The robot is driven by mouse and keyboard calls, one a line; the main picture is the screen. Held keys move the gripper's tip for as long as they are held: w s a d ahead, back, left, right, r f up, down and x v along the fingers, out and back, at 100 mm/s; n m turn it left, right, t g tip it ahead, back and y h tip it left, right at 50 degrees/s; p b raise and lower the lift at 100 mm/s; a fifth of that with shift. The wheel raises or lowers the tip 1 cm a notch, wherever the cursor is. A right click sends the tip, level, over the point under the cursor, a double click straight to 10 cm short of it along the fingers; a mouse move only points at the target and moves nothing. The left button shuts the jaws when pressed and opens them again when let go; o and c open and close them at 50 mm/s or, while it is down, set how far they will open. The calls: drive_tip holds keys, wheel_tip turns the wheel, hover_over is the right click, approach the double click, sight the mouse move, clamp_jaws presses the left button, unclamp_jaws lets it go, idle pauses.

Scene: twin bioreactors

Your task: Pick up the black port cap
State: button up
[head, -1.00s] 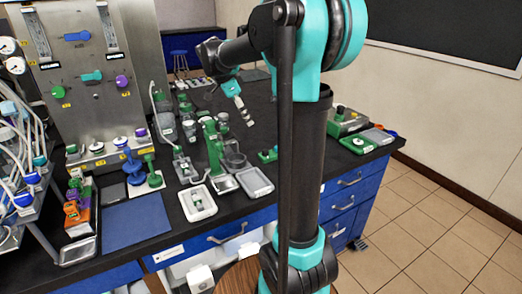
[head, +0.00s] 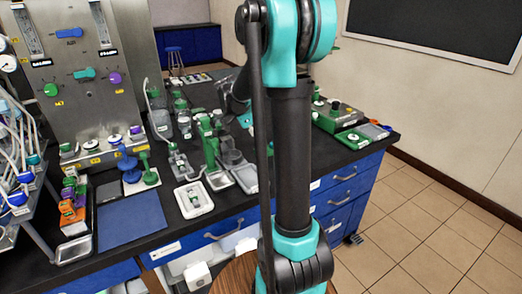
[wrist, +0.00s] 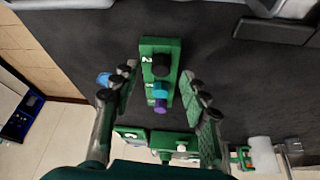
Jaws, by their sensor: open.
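In the wrist view, a narrow green rack (wrist: 148,48) on the dark bench top holds a row of caps. The black port cap (wrist: 161,66) is the one farthest from my wrist, with a cyan cap (wrist: 160,90) and a purple cap (wrist: 160,106) behind it. My gripper (wrist: 160,76) is open and empty, one finger on each side of the rack, apart from the black cap. The height between the fingertips and the cap is hard to tell. In the head view, my arm hides the gripper and this rack.
Green holders (wrist: 175,147) lie nearer my wrist. In the head view, a green stand (head: 209,143), a white tray (head: 193,200) and a blue mat (head: 130,219) occupy the bench. A green box (head: 340,115) stands at right.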

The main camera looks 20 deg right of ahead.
drive_tip(key=shift+x, duration=0.95)
drive_tip(key=c, duration=0.9)
drive_tip(key=shift+r, duration=0.1)
drive_tip(key=shift+c, duration=0.2)
